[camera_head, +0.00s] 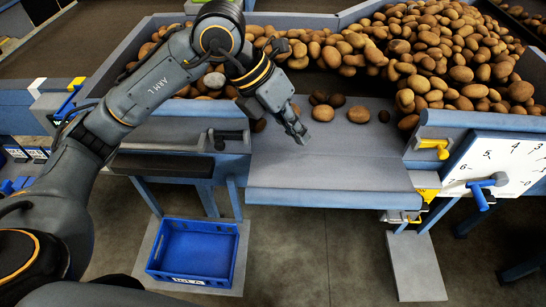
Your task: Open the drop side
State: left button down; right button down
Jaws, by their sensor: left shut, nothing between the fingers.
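The grey drop side (330,168) lies folded outward and slopes toward the front, leaving a gap in the hopper's front wall. A blue lip runs along its front edge. My left gripper (300,134) is shut and empty, just over the upper left part of the panel; whether it touches the panel I cannot tell. A yellow latch (434,145) is on the wall right of the gap. A black handle (228,139) is on the wall at the left. My right gripper is not in view.
Many potatoes (450,55) fill the hopper, heaped at the right, with a few loose near the gap. A blue crate (191,222) stands on the floor below left. A white dial plate (508,160) with a blue lever (479,194) is at the right.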

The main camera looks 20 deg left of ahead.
pick_arm(q)
jog(key=s+a+n+h+p, duration=0.15)
jog(key=a+n+p, duration=0.35)
jog(key=n, duration=0.8)
jog(key=s+a+n+h+p, duration=0.1)
jog(key=s+a+n+p, duration=0.15)
jog(key=a+n, duration=0.75)
jog(key=n+p, duration=0.4)
send_over(268, 190)
notch_tip(268, 190, down, 10)
jog(key=shift+w+f, duration=0.1)
jog(key=shift+a+f, duration=0.1)
jog(key=shift+f, duration=0.45)
